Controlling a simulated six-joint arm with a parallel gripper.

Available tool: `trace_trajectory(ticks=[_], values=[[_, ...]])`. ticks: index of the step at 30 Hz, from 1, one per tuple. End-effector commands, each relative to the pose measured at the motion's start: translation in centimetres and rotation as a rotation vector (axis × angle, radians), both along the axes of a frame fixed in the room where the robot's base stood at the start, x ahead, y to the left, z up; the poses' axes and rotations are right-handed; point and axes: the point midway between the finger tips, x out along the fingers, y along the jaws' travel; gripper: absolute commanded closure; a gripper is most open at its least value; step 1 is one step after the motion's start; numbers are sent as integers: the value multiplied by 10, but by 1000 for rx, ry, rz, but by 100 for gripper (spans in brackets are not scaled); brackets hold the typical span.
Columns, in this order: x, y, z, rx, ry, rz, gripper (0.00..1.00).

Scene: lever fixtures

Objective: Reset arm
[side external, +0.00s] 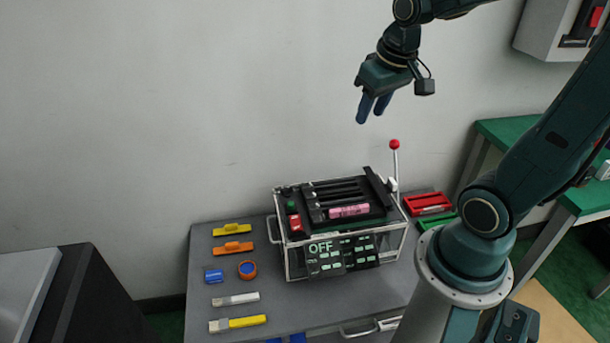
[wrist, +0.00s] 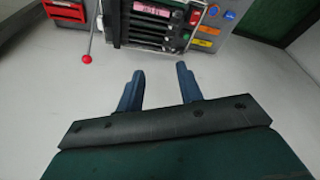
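My gripper (side external: 374,108) hangs in the air above and behind the machine, pointing down, near the pale wall. In the wrist view its two blue fingers (wrist: 160,82) are apart with nothing between them. The lever fixture (side external: 340,250) is a clear-sided box on the grey table, with black bars on top, a pink label (side external: 349,211) and a panel reading OFF. A lever with a red ball knob (side external: 394,144) stands upright at its right side. The knob also shows at the upper left of the wrist view (wrist: 87,59), clear of my fingers.
Yellow and orange tools, blue items and an orange-rimmed roll (side external: 248,269) lie left of the fixture. Red and green trays (side external: 427,204) sit to its right. A green bench (side external: 545,160) stands at the right. The air around my gripper is clear.

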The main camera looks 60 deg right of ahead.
Motion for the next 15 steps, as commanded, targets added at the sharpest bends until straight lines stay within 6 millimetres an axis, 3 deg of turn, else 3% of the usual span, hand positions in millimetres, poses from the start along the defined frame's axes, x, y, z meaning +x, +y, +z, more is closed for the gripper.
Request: trace_trajectory(ticks=[6,15], values=[[-20,43,22,-17,-74,119,64],[-56,86,38,-21,-164,265,64]])
